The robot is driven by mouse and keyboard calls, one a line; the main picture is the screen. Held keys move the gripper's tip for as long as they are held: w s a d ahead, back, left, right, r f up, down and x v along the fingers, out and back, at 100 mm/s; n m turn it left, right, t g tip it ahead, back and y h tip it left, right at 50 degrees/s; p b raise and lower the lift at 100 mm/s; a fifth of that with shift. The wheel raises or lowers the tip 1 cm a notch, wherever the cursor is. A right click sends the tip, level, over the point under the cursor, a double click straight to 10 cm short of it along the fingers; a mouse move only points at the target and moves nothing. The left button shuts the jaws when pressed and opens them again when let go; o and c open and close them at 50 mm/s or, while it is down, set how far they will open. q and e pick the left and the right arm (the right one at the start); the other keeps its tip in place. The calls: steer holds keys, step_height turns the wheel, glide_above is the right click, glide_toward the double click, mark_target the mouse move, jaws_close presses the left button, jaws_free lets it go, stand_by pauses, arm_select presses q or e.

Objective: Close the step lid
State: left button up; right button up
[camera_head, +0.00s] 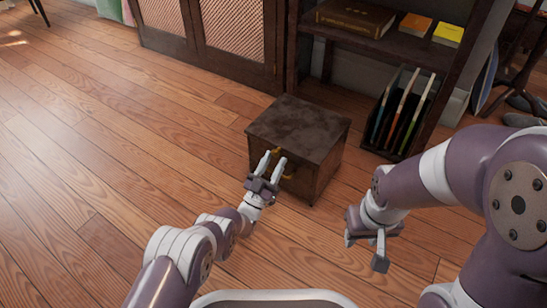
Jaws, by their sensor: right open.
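The step (324,174) is a dark wooden box on the floor, in the middle of the head view. Its lid (298,128) lies flat on top and looks down. A small brass-coloured handle shows at the front, partly hidden by my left gripper. My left gripper (271,163) is in front of the box's front left side, with its two fingers apart and pointing at the handle area. I cannot tell whether it touches the box. My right gripper (366,249) is open and empty, low over the floor to the right and in front of the box.
Behind stands a dark cabinet with mesh doors (235,28). A shelf at the right back holds a brown book (355,17) and yellow books (447,34). A rack with upright thin items (402,112) stands right of the box. The wooden floor (90,140) at left is clear.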

arm_select(q)
steer(key=shift+w+r, duration=0.1)
steer(key=shift+r, duration=0.2)
steer(key=s+a+f+p, duration=0.3)
steer(key=s+a+p, duration=0.5)
steer(key=s, duration=0.5)
steer(key=shift+s+a+p, duration=0.15)
steer(key=shift+a+p, duration=0.25)
steer(key=shift+p, duration=0.1)
